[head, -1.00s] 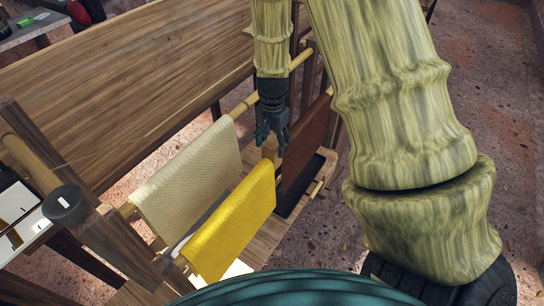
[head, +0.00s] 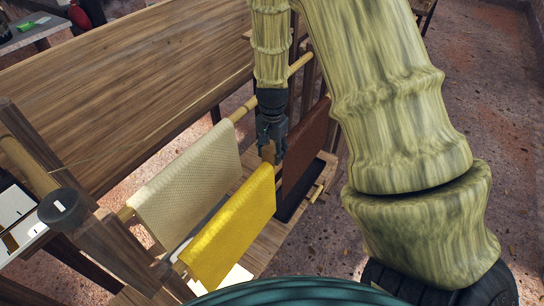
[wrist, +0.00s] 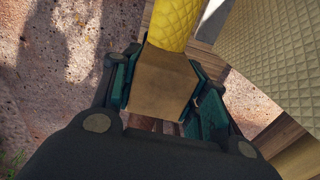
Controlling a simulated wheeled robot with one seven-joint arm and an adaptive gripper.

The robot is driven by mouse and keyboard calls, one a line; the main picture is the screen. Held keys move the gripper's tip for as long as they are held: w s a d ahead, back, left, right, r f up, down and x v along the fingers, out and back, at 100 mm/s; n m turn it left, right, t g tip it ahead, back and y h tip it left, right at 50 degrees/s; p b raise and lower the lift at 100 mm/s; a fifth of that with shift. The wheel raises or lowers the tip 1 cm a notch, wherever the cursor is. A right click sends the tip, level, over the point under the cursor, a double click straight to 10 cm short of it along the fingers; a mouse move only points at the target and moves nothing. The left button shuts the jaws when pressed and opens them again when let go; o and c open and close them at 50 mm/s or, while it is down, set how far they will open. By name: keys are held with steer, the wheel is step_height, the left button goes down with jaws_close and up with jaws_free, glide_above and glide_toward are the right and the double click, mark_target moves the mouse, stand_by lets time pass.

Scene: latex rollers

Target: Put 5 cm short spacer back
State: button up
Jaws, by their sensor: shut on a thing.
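My gripper (head: 271,152) points down at the far end of the yellow sheet (head: 232,236), between the cream sheet and the brown panel. It is shut on a tan, wood-coloured block, seen in the wrist view as the spacer (wrist: 160,82) between the teal finger pads. In the head view only a small tan part of the spacer (head: 268,151) shows between the fingers. The yellow sheet's rod end (wrist: 172,22) lies right beyond the block in the wrist view; I cannot tell whether they touch. The spacer's length cannot be read.
A cream sheet (head: 188,188) hangs on a wooden rod to the left. A dark brown panel (head: 306,150) hangs to the right, above a black tray (head: 298,203). A dark wooden frame with a round black knob (head: 64,208) stands at left. Stony floor lies open at right.

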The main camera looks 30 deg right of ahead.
steer(key=shift+r+p, duration=0.8)
steer(key=shift+r, duration=0.05)
steer(key=shift+r+p, duration=2.2)
steer(key=shift+r, duration=0.45)
